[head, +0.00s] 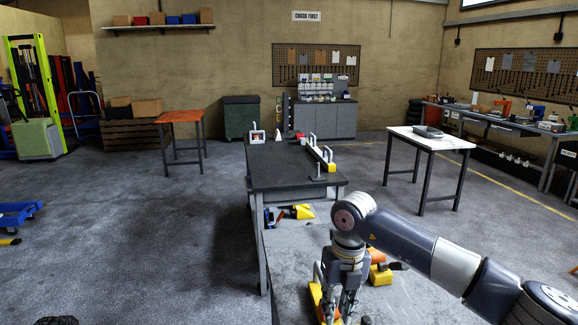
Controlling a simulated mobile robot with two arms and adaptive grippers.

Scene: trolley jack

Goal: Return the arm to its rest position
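My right arm (404,243) comes in from the lower right, bends at a grey joint and points down. My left gripper is not in view.
A long dark bench (285,167) stands just beyond. Yellow and orange items (381,275) lie right of the gripper, partly behind my arm. A white table (430,139) stands right. Floor at left is mostly open.

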